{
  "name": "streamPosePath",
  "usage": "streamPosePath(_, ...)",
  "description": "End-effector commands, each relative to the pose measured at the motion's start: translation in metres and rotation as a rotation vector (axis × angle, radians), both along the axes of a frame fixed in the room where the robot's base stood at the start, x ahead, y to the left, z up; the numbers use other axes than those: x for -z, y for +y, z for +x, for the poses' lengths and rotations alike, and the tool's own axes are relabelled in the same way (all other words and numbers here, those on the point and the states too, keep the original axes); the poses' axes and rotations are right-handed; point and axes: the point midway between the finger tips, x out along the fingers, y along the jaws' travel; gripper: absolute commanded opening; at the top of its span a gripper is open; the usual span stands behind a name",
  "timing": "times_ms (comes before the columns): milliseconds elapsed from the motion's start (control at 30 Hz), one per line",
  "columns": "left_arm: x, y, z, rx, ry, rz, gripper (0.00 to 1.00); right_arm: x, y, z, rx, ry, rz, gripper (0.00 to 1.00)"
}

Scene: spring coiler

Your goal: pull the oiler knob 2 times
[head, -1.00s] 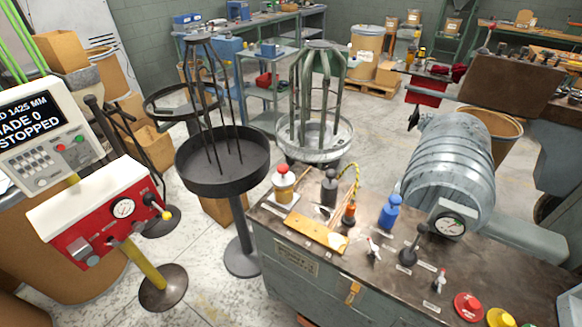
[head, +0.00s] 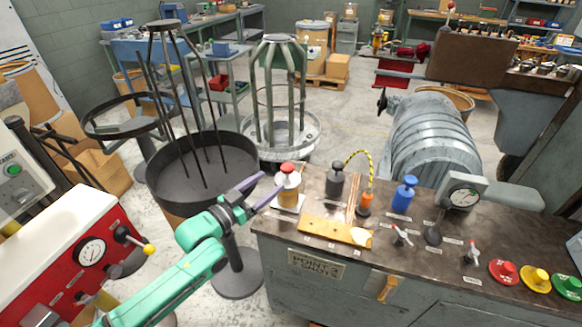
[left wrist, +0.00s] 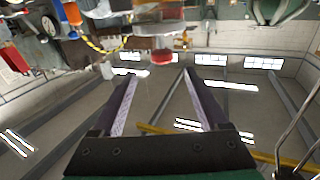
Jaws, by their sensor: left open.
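The oiler (head: 288,190) looks to be the bottle with the amber middle and red top, upright at the near left corner of the bench top. Its red knob (head: 287,169) is on top. In the left wrist view, the red knob (left wrist: 163,57) shows upside down, just beyond and between the fingertips. My left gripper (head: 271,182) is open and empty, with its purple fingers pointing at the oiler from the left. The open fingers also show in the left wrist view (left wrist: 160,75). I cannot tell whether a finger touches the oiler. My right gripper is not in view.
The bench top holds a dark grey knobbed bottle (head: 335,180), an orange part with a striped hose (head: 365,203), a blue bottle (head: 404,194), small levers and coloured buttons (head: 503,271). A black round pan stand (head: 200,165) is behind my left arm. A red box (head: 75,250) is at left.

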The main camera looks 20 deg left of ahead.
Motion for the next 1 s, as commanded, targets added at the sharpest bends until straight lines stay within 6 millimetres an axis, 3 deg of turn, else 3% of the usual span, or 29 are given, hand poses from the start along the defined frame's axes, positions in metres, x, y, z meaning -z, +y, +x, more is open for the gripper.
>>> streamPosePath(200, -0.003, -0.024, 0.049, -0.001, -0.004, -0.003, 0.77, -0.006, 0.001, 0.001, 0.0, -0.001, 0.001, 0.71)
streamPosePath(333, -0.001, -0.035, 0.071, -0.001, -0.001, 0.0, 0.77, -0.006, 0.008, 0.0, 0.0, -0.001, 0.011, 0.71)
streamPosePath(500, 0.0, -0.041, 0.083, 0.0, 0.0, 0.001, 0.77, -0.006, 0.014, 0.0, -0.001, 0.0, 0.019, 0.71)
streamPosePath(700, 0.0, -0.041, 0.083, 0.0, 0.001, 0.002, 0.77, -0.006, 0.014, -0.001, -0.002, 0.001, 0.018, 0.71)
streamPosePath(900, 0.0, -0.041, 0.083, 0.0, 0.0, 0.001, 0.01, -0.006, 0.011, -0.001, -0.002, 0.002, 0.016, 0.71)
streamPosePath(1000, 0.0, -0.041, 0.083, 0.0, 0.0, 0.001, 0.0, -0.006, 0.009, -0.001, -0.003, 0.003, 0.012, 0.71)
